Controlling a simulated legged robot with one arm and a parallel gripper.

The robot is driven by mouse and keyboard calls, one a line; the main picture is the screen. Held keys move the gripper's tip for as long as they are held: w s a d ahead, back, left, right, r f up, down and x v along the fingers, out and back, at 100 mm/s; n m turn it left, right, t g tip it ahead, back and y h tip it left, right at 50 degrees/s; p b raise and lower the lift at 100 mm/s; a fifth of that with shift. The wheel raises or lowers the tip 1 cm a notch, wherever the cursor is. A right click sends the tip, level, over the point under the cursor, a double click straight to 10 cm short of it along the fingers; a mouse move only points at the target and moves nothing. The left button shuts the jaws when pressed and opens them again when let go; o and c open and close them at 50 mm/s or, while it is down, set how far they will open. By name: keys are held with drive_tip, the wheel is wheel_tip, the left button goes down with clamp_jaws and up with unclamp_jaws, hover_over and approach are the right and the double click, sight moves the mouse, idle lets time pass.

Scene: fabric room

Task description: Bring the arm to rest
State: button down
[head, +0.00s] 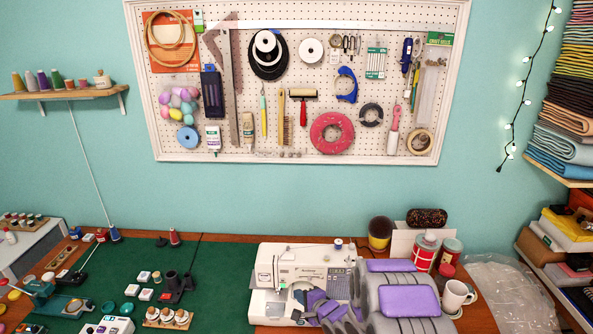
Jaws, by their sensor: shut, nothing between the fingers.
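My arm (408,302), grey with purple panels, is folded low at the front right of the head view, in front of the table. My gripper (303,298), with small grey and purple parts, shows at the arm's left end. It overlaps the front of the white sewing machine in the picture. It is shut and holds nothing. I cannot tell how far it is from the machine.
The sewing machine (283,263) stands on the table beside a green mat (225,262) bearing spools and small items. A white mug (455,296) and red-and-white can (423,252) stand right of my arm. A pegboard (300,110) hangs behind.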

drive_tip(key=s+d+r+n+g+h, duration=0.2)
drive_tip(key=s+d+r+n+h, duration=0.25)
drive_tip(key=d+r, duration=0.4)
drive_tip(key=s+d+r+n+g+h, duration=0.2)
drive_tip(key=s+d+r+g+h, duration=0.35)
drive_tip(key=s, duration=0.65)
drive_tip(key=s+r+n+g+y, duration=0.1)
drive_tip(key=s+r+n+g, duration=0.1)
drive_tip(key=s, duration=1.4)
drive_tip(key=s+a+r+n+g+y+b, duration=0.1)
drive_tip(key=s+r+n+g, duration=0.2)
drive_tip(key=s, duration=1.4)
wheel_tip(320, 180, up, 4)
drive_tip(key=shift+s+a+r+n+y, duration=0.15)
drive_tip(key=shift+n+y, duration=0.15)
drive_tip(key=shift+n, duration=0.55)
drive_tip(key=shift+g, duration=0.25)
